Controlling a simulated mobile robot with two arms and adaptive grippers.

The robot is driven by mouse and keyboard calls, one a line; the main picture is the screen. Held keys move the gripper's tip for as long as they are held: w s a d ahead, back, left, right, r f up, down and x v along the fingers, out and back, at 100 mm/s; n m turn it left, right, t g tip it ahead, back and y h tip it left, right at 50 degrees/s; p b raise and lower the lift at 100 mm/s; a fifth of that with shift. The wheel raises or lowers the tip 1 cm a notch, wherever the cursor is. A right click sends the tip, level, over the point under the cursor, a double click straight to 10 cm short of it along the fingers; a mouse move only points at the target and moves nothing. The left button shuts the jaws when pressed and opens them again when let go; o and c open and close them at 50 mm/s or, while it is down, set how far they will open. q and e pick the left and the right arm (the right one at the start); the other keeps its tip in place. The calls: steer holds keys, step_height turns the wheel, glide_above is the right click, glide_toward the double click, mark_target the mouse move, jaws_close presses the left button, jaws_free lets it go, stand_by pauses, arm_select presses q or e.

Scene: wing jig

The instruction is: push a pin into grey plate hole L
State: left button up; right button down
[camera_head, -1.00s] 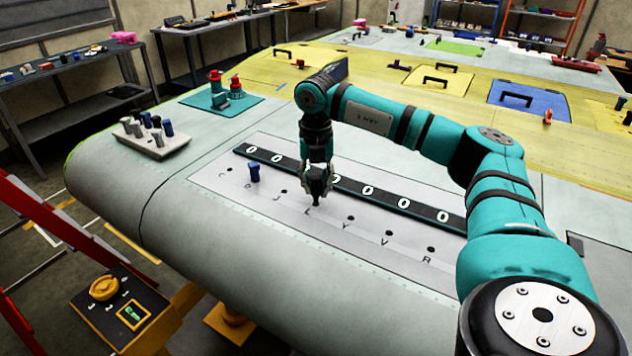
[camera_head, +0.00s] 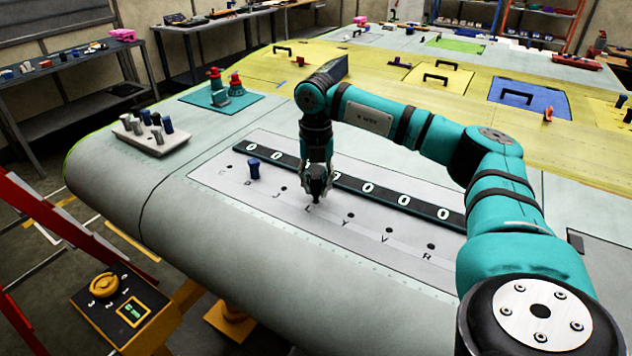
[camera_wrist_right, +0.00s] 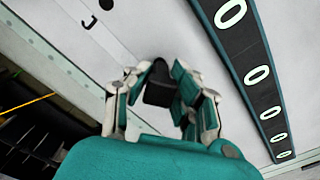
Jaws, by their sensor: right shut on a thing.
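My right gripper (camera_head: 316,190) is shut on a dark pin (camera_wrist_right: 160,85), low over the grey plate (camera_head: 215,182). In the head view it stands right by the letter L, and the fingers and pin cover hole L. I cannot tell how far the pin is in the hole. In the right wrist view the gripper (camera_wrist_right: 160,90) has its fingers on both sides of the dark pin head. A blue pin (camera_head: 253,169) stands in a hole farther left on the plate. My left gripper is not in view.
A black strip with white zeros (camera_head: 395,197) runs along the plate behind the holes. A pale block with several pins (camera_head: 150,140) stands at the left. A teal mat with red-topped parts (camera_head: 220,97) lies behind it. The plate's right-hand holes are bare.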

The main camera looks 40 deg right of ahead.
steer(key=shift+f+b, duration=0.55)
steer(key=shift+f, duration=0.5)
steer(key=c, duration=1.1)
jaws_free()
steer(key=shift+r, duration=0.1)
step_height(320, 180, up, 12)
steer(key=shift+f, duration=0.1)
step_height(320, 180, up, 7)
steer(key=p, duration=0.6)
steer(key=shift+p, duration=0.4)
